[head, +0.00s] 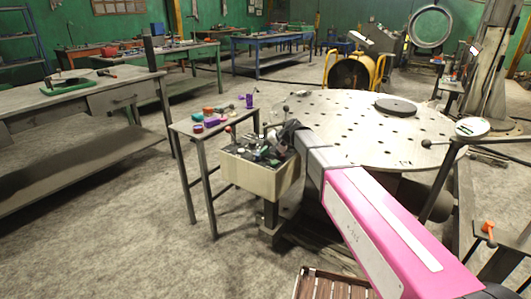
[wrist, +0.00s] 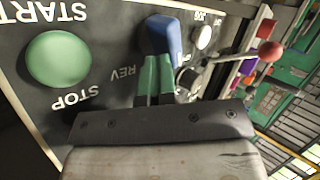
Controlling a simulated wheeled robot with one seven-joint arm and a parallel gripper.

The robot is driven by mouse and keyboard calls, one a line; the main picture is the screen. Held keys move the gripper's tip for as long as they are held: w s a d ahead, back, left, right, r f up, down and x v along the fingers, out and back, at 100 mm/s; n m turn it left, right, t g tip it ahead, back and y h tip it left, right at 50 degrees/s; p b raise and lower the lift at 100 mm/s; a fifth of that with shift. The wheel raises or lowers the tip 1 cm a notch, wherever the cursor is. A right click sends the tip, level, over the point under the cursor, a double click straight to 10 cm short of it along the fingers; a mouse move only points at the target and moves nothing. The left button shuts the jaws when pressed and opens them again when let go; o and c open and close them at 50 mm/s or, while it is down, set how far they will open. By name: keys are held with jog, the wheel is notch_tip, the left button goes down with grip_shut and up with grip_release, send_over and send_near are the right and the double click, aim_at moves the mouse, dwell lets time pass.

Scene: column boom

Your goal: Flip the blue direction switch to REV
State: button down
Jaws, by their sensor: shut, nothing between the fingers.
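The blue direction switch (wrist: 163,36) stands out from a dark panel (wrist: 105,30) in the wrist view. The label REV is printed on the panel to the left of my fingers. My gripper (wrist: 157,62) is shut and empty, its two green fingers side by side. Its tips lie right at the lower end of the blue switch in the picture; I cannot tell whether they touch. In the head view my gripper is over the top of the pale control box (head: 258,178), and the switch is too small to make out there.
A large green button (wrist: 58,58) sits between START and STOP on the panel. A red-knobbed lever (wrist: 270,53) is to the right of the switch. In the head view, a round perforated table (head: 350,112) stands behind the box, and a small side table (head: 190,127) is left of it.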

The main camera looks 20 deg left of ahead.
jog(key=shift+s+a, duration=0.15)
jog(key=shift+a, duration=0.35)
jog(key=shift+s+d+f, duration=0.1)
jog(key=shift+s, duration=0.75)
jog(key=shift+s+d, duration=0.15)
jog(key=shift+d, duration=0.05)
jog(key=d, duration=0.1)
jog(key=w+d, duration=0.1)
jog(key=d, duration=0.1)
jog(key=w+d, duration=0.1)
jog(key=shift+d+r, duration=0.25)
jog(key=shift+d, duration=0.1)
jog(key=v, duration=0.9)
jog(key=shift+w+d+r, duration=0.15)
jog(key=shift+w+d, duration=0.05)
jog(key=shift+w, duration=0.05)
